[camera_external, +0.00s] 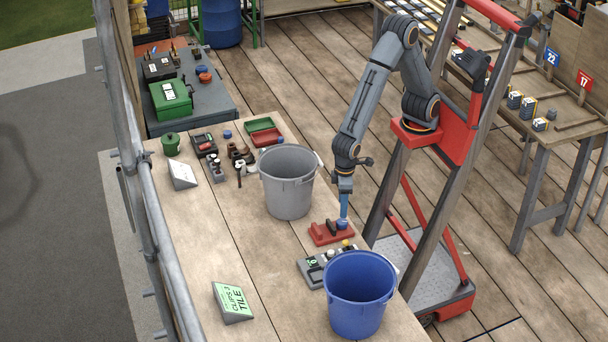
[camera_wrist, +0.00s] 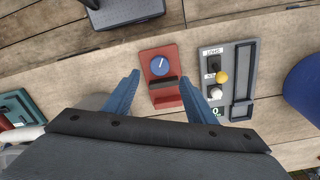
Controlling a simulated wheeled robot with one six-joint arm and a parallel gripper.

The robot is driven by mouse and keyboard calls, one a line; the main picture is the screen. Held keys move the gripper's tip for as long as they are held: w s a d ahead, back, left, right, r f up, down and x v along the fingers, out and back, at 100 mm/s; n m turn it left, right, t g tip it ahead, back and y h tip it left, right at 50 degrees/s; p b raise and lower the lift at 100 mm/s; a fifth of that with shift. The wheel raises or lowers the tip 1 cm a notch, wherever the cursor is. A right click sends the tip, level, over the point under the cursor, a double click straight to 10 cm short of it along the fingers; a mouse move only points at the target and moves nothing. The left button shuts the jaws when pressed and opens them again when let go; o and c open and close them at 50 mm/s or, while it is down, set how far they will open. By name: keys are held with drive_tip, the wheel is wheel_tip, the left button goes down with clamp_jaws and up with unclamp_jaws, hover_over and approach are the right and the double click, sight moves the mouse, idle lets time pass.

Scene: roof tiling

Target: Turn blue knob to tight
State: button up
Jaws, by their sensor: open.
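The blue knob (camera_wrist: 159,66) sits on a red fixture (camera_wrist: 161,98) on the wooden table. It shows a thin white pointer line, tilted slightly to the upper right. No "tight" label can be read. In the external view the blue knob (camera_external: 342,224) is at the right end of the red fixture (camera_external: 318,236). My gripper (camera_external: 344,207) points down just above the knob. In the wrist view my gripper (camera_wrist: 158,74) is open, with one blue finger on each side of the knob and fixture. Whether a finger touches the knob cannot be told.
A grey panel (camera_wrist: 243,62) with a yellow and a white button stands right of the fixture. A blue bucket (camera_external: 359,305) and a grey bucket (camera_external: 287,200) stand close by on the table. A green-faced sign (camera_external: 235,302) is at the front left. Bare table lies left of the fixture.

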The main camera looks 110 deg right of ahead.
sight(342, 221)
drive_tip(key=n+b, duration=0.1)
drive_tip(key=n, duration=0.5)
drive_tip(key=shift+s+n, duration=0.1)
drive_tip(key=shift+n, duration=0.2)
drive_tip(key=n, duration=0.4)
drive_tip(key=shift+s, duration=0.1)
drive_tip(key=shift+d+f+p, duration=0.15)
drive_tip(key=shift+f+p, duration=0.5)
drive_tip(key=shift+f, duration=3.15)
drive_tip(key=c, duration=1)
